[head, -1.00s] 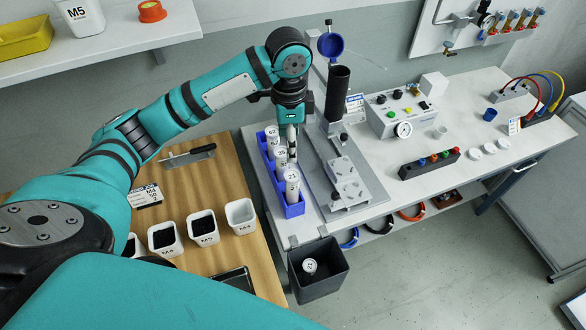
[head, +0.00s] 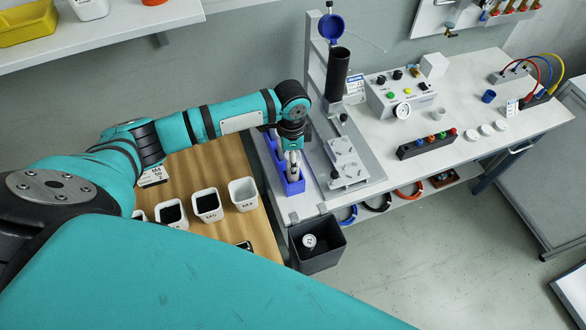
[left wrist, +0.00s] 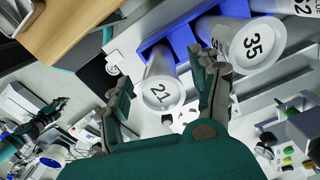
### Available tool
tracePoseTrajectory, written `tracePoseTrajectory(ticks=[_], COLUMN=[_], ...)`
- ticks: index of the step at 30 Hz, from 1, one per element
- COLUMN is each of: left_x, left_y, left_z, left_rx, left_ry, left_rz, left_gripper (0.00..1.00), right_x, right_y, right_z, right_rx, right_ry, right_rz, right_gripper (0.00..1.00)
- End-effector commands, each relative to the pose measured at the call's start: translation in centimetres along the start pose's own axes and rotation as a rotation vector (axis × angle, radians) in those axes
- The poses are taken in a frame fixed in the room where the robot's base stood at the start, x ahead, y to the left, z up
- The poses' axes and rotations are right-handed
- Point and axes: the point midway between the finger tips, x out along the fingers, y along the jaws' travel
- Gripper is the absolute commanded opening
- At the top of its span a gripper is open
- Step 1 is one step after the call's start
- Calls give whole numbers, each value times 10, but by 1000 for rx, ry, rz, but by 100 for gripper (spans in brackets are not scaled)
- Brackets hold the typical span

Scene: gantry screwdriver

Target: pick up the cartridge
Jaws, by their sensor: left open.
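White cylindrical cartridges stand in a blue rack (head: 293,188) at the left end of the bench. In the left wrist view, the cartridge marked 21 (left wrist: 160,90) shows end-on between the fingers of my left gripper (left wrist: 163,98), with gaps on both sides. The cartridge marked 35 (left wrist: 256,45) stands beside it, outside the fingers. In the head view my left gripper (head: 292,163) is over the front end of the rack and hides most of the cartridges. It is open and empty. A small teal arm end (left wrist: 58,104) shows at the wrist view's left; its jaw state is unclear.
A black bin (head: 318,262) with a white round item inside hangs at the bench's front edge. A metal fixture with a dark tube (head: 338,75) stands right of the rack. White labelled cups (head: 243,194) stand on the wooden surface at left.

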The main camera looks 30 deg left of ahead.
Motion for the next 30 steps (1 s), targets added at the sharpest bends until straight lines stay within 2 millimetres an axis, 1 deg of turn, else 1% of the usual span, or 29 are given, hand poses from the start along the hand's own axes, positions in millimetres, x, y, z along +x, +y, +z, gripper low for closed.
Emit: tracePoseTrajectory(ticks=[1,3,6,14,27,28,30], left_x=[5,17,25,28,28,28,27], left_y=[1,1,0,0,0,0,0], left_z=[0,0,0,0,0,0,0], left_rx=[0,1,0,1,1,1,1], left_ry=[-3,-2,-1,0,0,0,0], left_rz=[3,3,0,-1,-1,-1,-1], left_gripper=[63,63,63,63,6,2,2], right_x=[-7,-7,-8,-8,-8,-8,-8], right_y=[-2,-5,-6,-5,1,1,1], right_z=[2,6,11,12,9,9,9], right_rx=[1,2,2,1,-3,-3,-3], right_ry=[-5,-11,-18,-20,-15,-15,-15], right_rz=[-3,-6,-7,-6,1,1,1], right_gripper=[0,0,0,0,0,0,0])
